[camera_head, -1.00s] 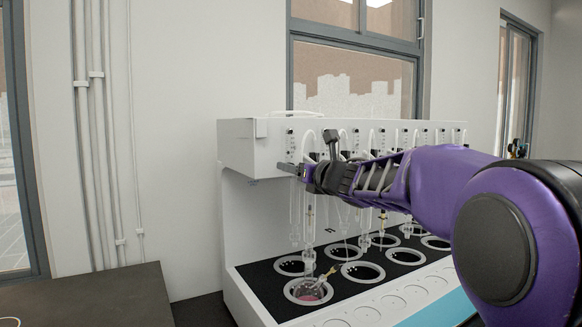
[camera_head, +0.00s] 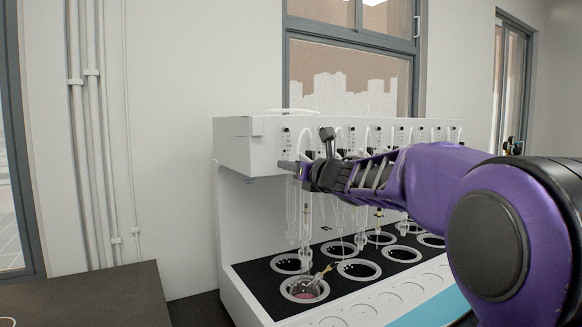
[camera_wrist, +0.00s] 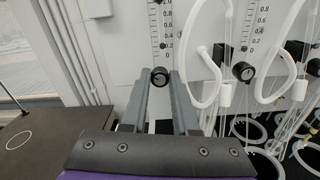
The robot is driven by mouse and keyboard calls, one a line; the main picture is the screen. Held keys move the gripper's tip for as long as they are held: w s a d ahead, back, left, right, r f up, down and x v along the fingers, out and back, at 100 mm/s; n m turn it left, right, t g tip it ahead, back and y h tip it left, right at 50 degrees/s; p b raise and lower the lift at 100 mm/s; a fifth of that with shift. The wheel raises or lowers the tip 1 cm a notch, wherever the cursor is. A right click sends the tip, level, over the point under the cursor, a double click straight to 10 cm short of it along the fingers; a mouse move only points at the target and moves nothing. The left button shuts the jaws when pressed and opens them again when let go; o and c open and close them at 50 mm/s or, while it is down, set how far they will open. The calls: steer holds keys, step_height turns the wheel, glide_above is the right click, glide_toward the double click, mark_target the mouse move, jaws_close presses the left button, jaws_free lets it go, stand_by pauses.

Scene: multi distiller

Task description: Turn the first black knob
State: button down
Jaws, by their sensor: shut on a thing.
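The first black knob (camera_wrist: 160,76) is a small round knob below the leftmost scale on the white distiller's front panel. In the wrist view it sits between my two grey fingertips. My gripper (camera_wrist: 161,82) is shut on it, one finger on each side. In the head view my gripper (camera_head: 292,168) is at the left end of the distiller's panel (camera_head: 245,147), and the knob is hidden there. The knob's turn angle cannot be told.
More black knobs, such as a second one (camera_wrist: 243,71), continue to the right among white looped tubes (camera_wrist: 208,60). Glassware hangs below, over a black deck with ring wells (camera_head: 358,269). A flask (camera_head: 304,288) sits in the front left well. A dark table (camera_head: 90,296) stands left.

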steer(key=shift+m, duration=0.3)
steer(key=m+p, duration=0.1)
steer(key=m, duration=0.9)
steer(key=shift+d, duration=0.1)
stand_by(0.3)
steer(key=c, duration=0.7)
jaws_free()
steer(key=shift+s+f, duration=0.1)
